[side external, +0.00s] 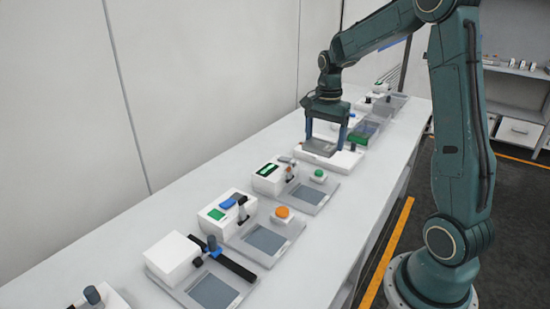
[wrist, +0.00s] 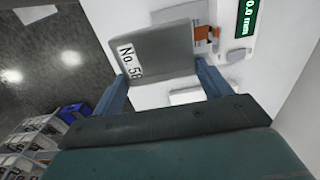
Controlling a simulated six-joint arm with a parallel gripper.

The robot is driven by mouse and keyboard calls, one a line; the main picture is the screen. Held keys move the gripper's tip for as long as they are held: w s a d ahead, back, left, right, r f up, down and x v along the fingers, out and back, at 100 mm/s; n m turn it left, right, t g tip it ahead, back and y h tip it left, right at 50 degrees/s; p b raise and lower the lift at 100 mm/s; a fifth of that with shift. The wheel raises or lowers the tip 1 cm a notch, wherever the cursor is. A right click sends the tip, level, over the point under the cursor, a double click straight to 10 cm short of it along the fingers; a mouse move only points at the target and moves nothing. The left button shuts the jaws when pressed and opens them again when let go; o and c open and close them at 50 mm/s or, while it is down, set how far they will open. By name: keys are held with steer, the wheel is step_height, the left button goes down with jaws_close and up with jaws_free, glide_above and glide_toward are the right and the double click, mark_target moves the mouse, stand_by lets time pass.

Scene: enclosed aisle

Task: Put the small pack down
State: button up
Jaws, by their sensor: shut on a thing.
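My gripper (side external: 325,138) is shut on a small grey pack (side external: 320,147), holding it flat between its two blue fingers. In the wrist view the pack (wrist: 158,57) shows a white label reading "No. 5" and a further cut-off character, and the fingers (wrist: 162,80) grip its two sides. The pack is over a low white device (side external: 345,161) on the bench. I cannot tell whether the pack touches the device.
The long white bench (side external: 185,215) carries several devices in a row, including one with an orange knob (side external: 282,212). A green display (wrist: 243,17) reading "0.0 mm" and an orange part (wrist: 205,33) are close to the pack. A wall runs along the bench's left side.

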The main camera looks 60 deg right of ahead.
glide_above(312, 192)
steer(key=shift+d, duration=0.1)
steer(key=shift+f, duration=0.15)
step_height(312, 192, down, 20)
steer(key=shift+r, duration=0.1)
stand_by(1.2)
steer(key=shift+f, duration=0.3)
steer(key=o, duration=0.8)
steer(key=shift+f, duration=0.1)
step_height(312, 192, up, 13)
